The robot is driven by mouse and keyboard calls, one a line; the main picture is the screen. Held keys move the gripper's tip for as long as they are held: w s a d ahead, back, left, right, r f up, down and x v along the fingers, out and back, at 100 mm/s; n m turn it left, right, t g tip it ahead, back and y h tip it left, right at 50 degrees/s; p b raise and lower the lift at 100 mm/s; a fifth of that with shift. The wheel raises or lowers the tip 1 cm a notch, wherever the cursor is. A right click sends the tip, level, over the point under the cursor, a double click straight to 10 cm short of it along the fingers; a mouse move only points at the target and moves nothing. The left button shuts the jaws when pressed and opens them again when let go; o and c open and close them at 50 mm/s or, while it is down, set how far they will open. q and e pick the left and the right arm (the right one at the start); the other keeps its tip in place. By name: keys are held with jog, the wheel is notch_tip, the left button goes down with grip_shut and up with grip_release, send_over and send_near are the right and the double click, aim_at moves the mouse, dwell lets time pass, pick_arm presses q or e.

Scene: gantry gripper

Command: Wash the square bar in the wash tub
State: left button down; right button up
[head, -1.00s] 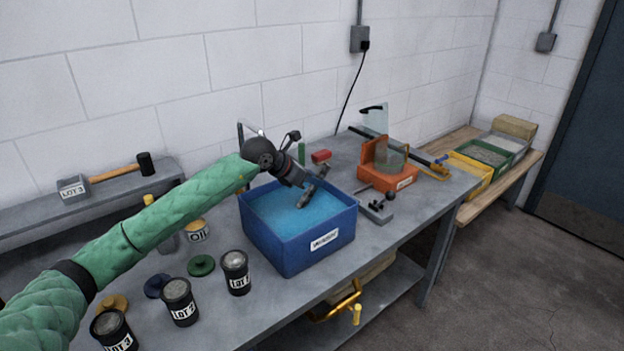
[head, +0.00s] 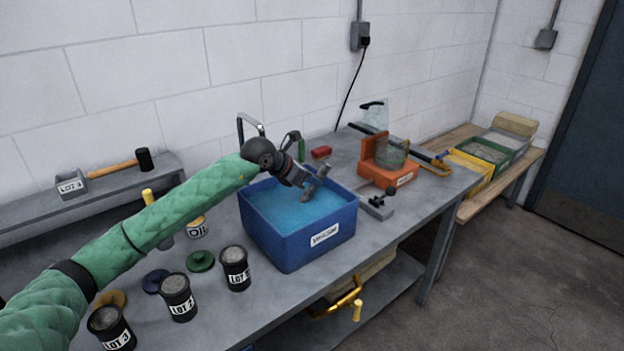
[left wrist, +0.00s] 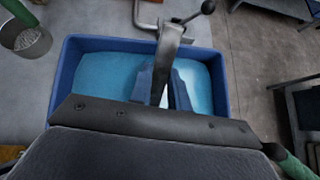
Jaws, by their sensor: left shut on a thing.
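The blue wash tub (head: 282,250) stands on the grey bench, with light-blue liquid inside. My left gripper (head: 310,185) is above the tub, pointing down towards the right side of its liquid. It is shut on a grey metal bar (head: 320,178), which I take to be the square bar; it is held tilted across the jaws. In the left wrist view the bar (left wrist: 168,55) crosses over the tub (left wrist: 66,75). Whether its lower end touches the liquid I cannot tell. My right gripper is not in view.
Dark lot cups (head: 235,268) and coloured lids (head: 200,261) stand left of the tub. An orange fixture (head: 388,170) and a small grey clamp-like piece (head: 376,206) are to its right. A red block (head: 321,152) lies behind. Trays (head: 485,152) sit on the far-right bench.

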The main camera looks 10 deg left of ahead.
pick_arm(q)
jog(key=shift+r, duration=0.1)
dwell(0.4)
jog(key=shift+r, duration=0.35)
notch_tip(320, 180, up, 13)
jog(key=p, duration=0.2)
dwell(1.3)
dwell(1.0)
